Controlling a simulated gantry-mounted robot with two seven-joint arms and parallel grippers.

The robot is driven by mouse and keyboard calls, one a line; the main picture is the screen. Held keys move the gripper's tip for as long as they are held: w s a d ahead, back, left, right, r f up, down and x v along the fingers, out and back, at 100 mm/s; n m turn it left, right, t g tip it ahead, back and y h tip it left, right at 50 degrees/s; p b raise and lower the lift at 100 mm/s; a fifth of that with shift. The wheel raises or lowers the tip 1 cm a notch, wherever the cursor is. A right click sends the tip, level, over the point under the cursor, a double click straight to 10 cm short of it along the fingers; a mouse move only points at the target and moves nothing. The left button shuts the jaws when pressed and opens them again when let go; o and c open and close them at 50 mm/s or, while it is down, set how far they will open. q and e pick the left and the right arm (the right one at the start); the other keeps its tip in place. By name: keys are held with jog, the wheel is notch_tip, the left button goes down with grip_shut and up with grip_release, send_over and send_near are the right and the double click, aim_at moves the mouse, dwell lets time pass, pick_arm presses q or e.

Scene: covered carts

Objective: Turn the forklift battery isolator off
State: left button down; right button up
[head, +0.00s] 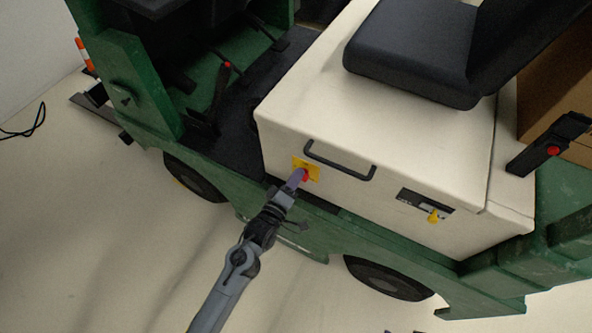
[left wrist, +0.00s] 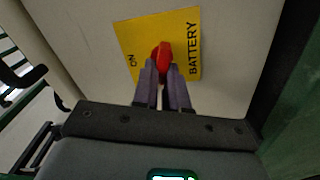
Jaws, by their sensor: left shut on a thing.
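The battery isolator is a red knob (left wrist: 164,57) on a yellow plate (left wrist: 188,46) lettered BATTERY and ON, fixed to the cream side of the forklift's seat box. The plate also shows in the head view (head: 313,171), with the red knob (head: 306,176) partly hidden behind the gripper. My left gripper (head: 299,179) reaches the knob from the lower left. In the left wrist view its two fingers (left wrist: 163,72) are shut on the lower part of the knob. My right gripper is not in view.
A black handle (head: 340,163) sits right of the plate on the seat box (head: 400,165). Farther right is a dark panel with a yellow key-like part (head: 433,216). The green chassis (head: 385,235) and wheels lie below. Open floor (head: 120,250) is at the left.

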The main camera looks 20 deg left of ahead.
pick_arm(q)
jog(key=n+p, duration=0.3)
jog(key=n, duration=0.1)
jog(key=shift+f, duration=0.2)
dwell(0.3)
jog(key=c, duration=1.2)
grip_release()
jog(key=shift+o, duration=0.2)
jog(key=s+a+p, duration=0.1)
jog(key=s+p, duration=0.1)
jog(key=s, duration=0.8)
jog(key=shift+s+p, duration=0.3)
jog(key=shift+s, duration=0.1)
